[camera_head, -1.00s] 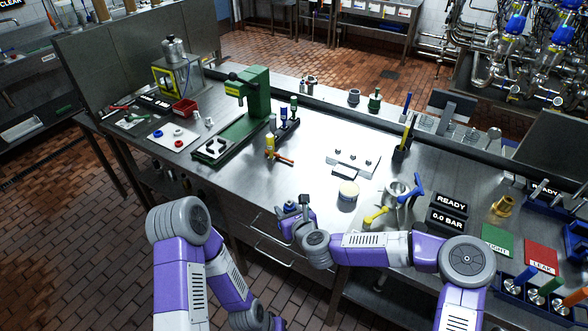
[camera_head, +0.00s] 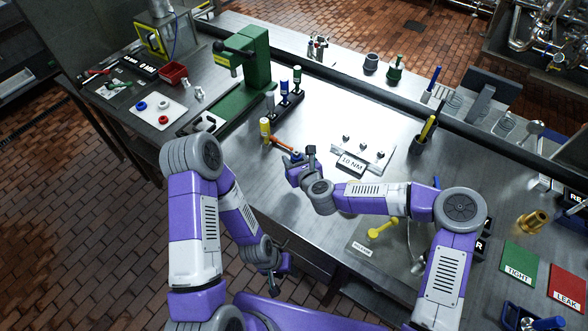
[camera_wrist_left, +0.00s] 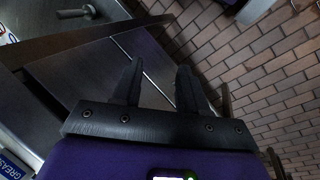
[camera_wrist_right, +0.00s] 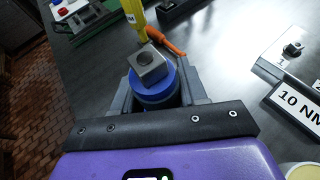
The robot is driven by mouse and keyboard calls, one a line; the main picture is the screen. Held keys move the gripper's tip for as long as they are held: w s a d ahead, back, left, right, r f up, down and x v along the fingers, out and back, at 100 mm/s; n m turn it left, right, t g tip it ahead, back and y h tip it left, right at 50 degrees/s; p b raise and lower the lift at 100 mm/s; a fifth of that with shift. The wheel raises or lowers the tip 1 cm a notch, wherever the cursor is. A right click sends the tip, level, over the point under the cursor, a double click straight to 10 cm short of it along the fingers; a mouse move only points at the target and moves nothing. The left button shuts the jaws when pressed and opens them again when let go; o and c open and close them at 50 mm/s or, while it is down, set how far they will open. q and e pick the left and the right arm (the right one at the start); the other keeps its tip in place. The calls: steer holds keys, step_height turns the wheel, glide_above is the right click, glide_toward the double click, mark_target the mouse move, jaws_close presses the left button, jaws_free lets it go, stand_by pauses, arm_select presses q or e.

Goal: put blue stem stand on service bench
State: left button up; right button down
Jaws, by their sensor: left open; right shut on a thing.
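My right gripper (camera_head: 303,158) is shut on a blue round piece with a square metal block on top, which looks like the blue stem stand (camera_wrist_right: 158,92). In the right wrist view (camera_wrist_right: 157,85) the piece sits between the fingers, its underside hidden. It is over the front part of the steel service bench (camera_head: 335,105), near an orange-handled tool (camera_head: 281,144); I cannot tell whether it touches the bench. My left gripper (camera_head: 272,288) is open and low in front of the bench. It is empty in the left wrist view (camera_wrist_left: 158,75).
The 10 NM plate (camera_head: 351,165) is just right of my right gripper. A yellow-capped bottle (camera_head: 265,130) and a rack of colored stems (camera_head: 284,100) are behind left. A green press (camera_head: 240,60) stands farther left. My right arm crosses the bench above a yellow tool (camera_head: 382,229).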

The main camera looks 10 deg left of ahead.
steer(key=shift+w+f, duration=0.1)
steer(key=shift+f, duration=2.55)
steer(key=shift+f+b, duration=0.1)
steer(key=shift+b, duration=0.2)
steer(key=c, duration=1.1)
jaws_free()
steer(key=shift+f, duration=0.2)
steer(key=o, duration=0.5)
steer(key=shift+r, duration=0.1)
steer(key=shift+r, duration=0.1)
